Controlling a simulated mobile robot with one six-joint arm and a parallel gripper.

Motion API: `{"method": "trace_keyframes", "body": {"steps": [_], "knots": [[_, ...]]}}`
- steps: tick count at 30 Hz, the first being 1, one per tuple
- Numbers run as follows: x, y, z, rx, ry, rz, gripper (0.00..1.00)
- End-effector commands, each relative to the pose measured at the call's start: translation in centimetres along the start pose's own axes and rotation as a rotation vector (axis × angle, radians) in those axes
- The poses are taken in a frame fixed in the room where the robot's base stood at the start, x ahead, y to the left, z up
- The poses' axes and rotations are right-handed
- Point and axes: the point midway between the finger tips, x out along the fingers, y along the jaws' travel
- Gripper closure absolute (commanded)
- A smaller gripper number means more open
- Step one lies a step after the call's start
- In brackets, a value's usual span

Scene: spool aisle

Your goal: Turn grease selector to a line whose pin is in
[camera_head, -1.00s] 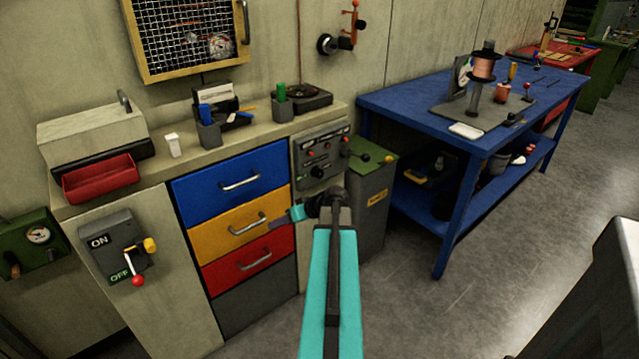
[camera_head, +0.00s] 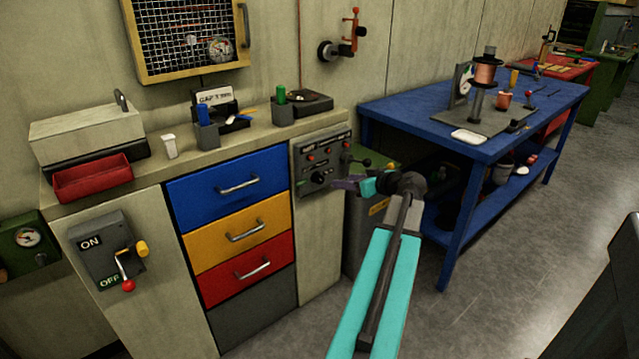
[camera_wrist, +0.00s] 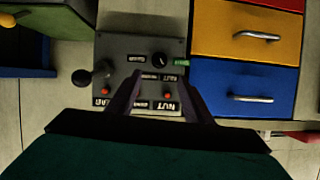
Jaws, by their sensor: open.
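A grey panel (camera_head: 307,184) with small labels, red knobs or pins and a round black knob (camera_head: 319,177) is on the right end of the cabinet front. The wrist view shows the panel (camera_wrist: 125,45) upside down. Which pins are in I cannot tell. My gripper (camera_head: 338,184) is open and empty, just in front of the panel; its purple fingers (camera_wrist: 162,78) spread on either side of the knob's line, apparently not touching it.
A black ball-ended lever (camera_wrist: 82,77) sticks out at the panel's side. A green-topped grey bin (camera_head: 378,200) stands right of the cabinet, before a blue workbench (camera_head: 400,100). Coloured drawers (camera_head: 228,187) lie to the left. An ON/OFF switch box (camera_head: 100,262) is further left.

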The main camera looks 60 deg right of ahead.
Motion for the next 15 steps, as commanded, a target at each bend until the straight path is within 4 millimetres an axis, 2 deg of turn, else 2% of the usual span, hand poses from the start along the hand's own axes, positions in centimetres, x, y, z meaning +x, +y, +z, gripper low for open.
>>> {"method": "trace_keyframes", "body": {"steps": [8,15], "knots": [[0.6,0.0,0.1,0.001,-0.001,0.000,0.54],[2.8,0.1,0.0,0.001,-0.002,-0.002,0.54]]}}
